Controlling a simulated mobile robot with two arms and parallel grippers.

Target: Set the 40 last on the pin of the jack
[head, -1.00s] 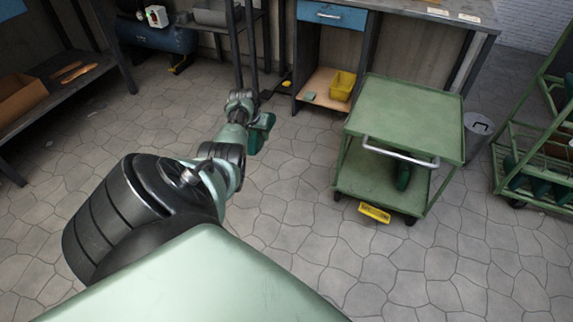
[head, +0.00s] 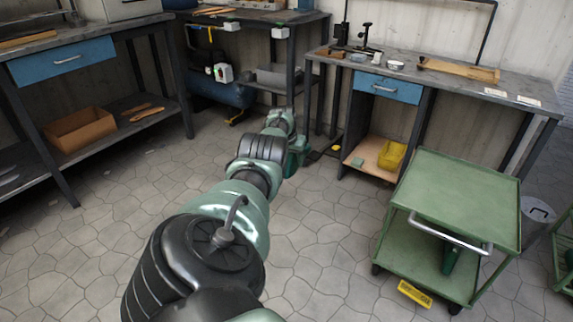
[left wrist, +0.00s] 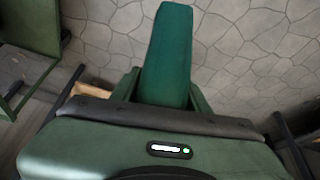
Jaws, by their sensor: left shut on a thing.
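My left gripper (left wrist: 165,95) is shut on a green last (left wrist: 168,50), which sticks out from the jaws in the left wrist view. In the head view my left arm reaches forward, and the last (head: 298,152) shows only partly beside the hand, above the floor. Its size mark cannot be read. A small black stand with an upright post (head: 365,38) is on the back right bench; it may be the jack, but its pin is too small to make out. My right gripper is not in view.
The back right bench (head: 440,78) also bears a wooden board (head: 458,70) and small tins. A green cart (head: 460,195) stands at the right, with a dark green last-like thing (head: 449,258) on its lower shelf. A workbench (head: 85,42) stands at the left. Floor between is clear.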

